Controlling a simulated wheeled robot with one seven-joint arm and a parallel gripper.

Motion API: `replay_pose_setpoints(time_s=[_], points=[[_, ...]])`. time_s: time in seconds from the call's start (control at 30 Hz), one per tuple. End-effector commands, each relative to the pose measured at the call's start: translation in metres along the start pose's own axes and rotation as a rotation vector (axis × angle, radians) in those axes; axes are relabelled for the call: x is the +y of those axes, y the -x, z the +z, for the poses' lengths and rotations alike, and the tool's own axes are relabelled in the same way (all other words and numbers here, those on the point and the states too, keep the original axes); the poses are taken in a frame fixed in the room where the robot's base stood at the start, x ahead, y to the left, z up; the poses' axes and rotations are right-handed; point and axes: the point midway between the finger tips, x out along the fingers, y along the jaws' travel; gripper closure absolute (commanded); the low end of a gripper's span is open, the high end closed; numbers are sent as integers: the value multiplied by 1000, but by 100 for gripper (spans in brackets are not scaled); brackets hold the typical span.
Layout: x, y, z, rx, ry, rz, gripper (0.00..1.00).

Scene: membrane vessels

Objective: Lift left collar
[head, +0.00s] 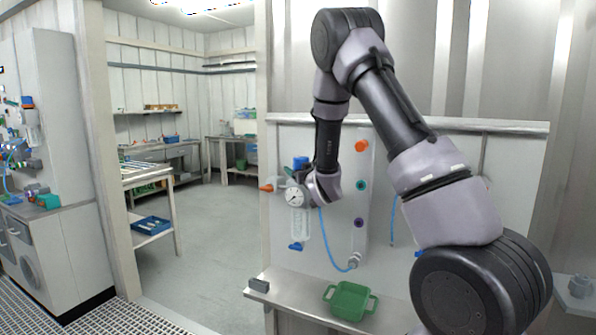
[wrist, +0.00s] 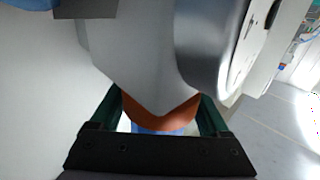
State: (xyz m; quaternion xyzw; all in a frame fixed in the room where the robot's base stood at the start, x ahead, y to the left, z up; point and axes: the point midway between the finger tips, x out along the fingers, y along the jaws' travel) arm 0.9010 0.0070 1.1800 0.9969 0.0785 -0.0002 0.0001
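In the wrist view, my gripper (wrist: 159,103) has its two dark green fingers on either side of an orange rounded collar (wrist: 160,114), with blue below it. The fingers look very near the collar's sides; I cannot tell whether they press on it. A large grey body hides the fingertips and the collar's upper part. In the head view, the end of my arm is at the left vessel (head: 300,226), a clear upright cylinder on the panel with a blue cap (head: 301,162) and a round gauge (head: 294,197).
A pale panel (head: 342,233) carries orange, teal and purple ports and a blue hose (head: 328,246). A green bin (head: 350,300) stands on the bench ledge (head: 296,288) below. Open floor (head: 215,230) lies to the left, beyond a doorway post.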

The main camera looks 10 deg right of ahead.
Motion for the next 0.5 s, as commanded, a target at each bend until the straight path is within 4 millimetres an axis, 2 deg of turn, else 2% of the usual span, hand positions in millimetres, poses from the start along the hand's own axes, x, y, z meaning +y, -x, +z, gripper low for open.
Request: replay_pose_setpoints(time_s=[0.03,0.13,0.27,0.4,0.5], points=[[0,0,0,0,0,0,61],[0,0,0,0,0,0,99],[0,0,-1,1,-1,1,100],[0,0,-14,3,-1,0,100],[0,0,-15,2,-1,0,100]])
